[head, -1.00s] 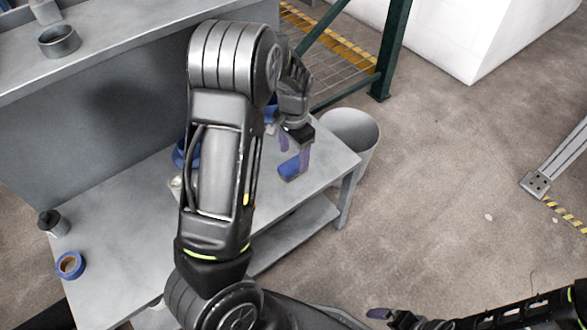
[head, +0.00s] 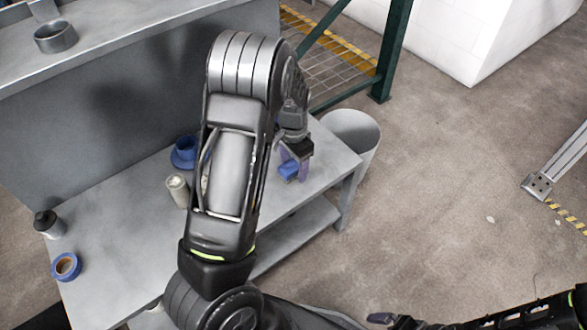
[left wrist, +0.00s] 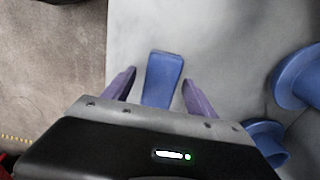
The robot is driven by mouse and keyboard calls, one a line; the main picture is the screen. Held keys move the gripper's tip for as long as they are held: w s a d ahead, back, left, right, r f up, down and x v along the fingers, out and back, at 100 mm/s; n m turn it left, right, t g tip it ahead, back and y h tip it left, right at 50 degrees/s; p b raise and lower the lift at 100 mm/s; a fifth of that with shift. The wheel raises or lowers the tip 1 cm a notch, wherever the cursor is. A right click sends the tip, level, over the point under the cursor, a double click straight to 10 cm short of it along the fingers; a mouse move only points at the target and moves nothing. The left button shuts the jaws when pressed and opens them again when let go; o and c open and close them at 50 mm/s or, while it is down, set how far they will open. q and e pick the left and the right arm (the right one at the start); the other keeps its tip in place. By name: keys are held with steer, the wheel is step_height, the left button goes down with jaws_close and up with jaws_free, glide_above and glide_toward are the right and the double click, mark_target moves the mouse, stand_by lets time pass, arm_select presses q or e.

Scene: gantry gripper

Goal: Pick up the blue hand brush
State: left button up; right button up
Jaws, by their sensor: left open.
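The blue hand brush (head: 289,171) is on the grey workbench near its right end, partly hidden by my left gripper in the head view. In the left wrist view a blue block-like part of the brush (left wrist: 163,75) shows between the two purple fingers. My left gripper (head: 294,162) points down over the brush, open, with one finger on each side and a visible gap to each in the left wrist view. The rest of the brush is hidden behind the gripper body. My right gripper (head: 382,318) is only partly in view at the bottom, far from the bench.
A blue cup and saucer (head: 184,152) and a pale jar (head: 177,190) stand left of my left arm. A dark bottle (head: 47,223) and a blue tape roll (head: 66,266) are at the bench's left. A grey bin (head: 352,137) stands beyond the right end.

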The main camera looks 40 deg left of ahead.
arm_select(q)
steer(key=shift+f, duration=0.25)
stand_by(0.7)
steer(key=shift+c, duration=0.4)
jaws_close()
stand_by(0.3)
